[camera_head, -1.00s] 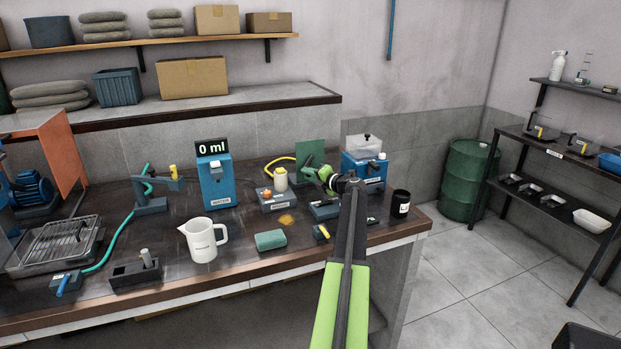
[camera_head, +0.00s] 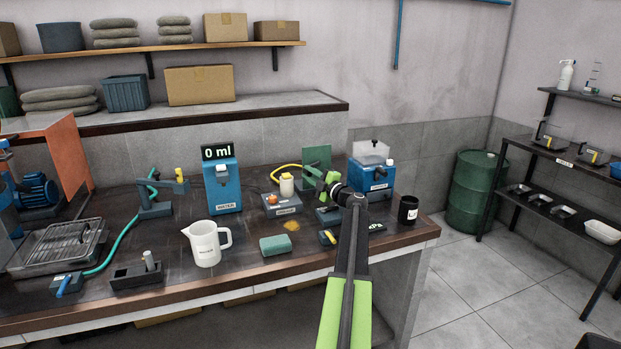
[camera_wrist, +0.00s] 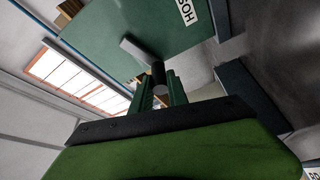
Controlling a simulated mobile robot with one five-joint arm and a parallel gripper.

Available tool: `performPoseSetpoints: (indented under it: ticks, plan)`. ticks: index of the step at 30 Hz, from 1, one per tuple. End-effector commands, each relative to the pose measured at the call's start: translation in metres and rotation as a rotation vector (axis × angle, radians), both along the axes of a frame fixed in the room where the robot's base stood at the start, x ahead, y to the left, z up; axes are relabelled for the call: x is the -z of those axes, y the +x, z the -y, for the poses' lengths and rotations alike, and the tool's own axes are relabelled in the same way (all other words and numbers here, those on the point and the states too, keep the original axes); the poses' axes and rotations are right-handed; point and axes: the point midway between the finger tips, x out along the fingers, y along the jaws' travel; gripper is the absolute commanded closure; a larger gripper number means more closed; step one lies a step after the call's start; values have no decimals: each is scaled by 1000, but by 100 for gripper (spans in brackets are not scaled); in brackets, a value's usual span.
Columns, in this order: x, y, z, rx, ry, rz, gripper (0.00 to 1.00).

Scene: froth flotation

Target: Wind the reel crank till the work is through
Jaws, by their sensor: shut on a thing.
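The reel shows as a dark green upright plate (camera_head: 316,156) near the right end of the bench. In the wrist view the green plate (camera_wrist: 165,28) fills the top, with a partly cut-off label starting "HOS". The crank's grey arm (camera_wrist: 136,49) stands out in front of the plate and carries a dark round handle (camera_wrist: 158,72). My gripper (camera_head: 318,181) is at the front of the plate. In the wrist view its green fingers (camera_wrist: 161,88) are shut on the crank handle, one on each side. The head view hides the crank behind my gripper.
A blue machine with a clear tank (camera_head: 371,165) and a black cup (camera_head: 408,210) stand close right of my arm. A bottle on a grey base (camera_head: 286,187), a green sponge (camera_head: 275,245) and a white jug (camera_head: 206,243) are to the left.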

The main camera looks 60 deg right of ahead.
Motion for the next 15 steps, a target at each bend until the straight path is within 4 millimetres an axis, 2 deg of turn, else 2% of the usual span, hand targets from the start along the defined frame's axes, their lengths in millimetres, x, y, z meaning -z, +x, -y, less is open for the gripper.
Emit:
performPoseSetpoints:
  ticks: [15]
  plan:
    - [-2,1,0,0,26,21,100]
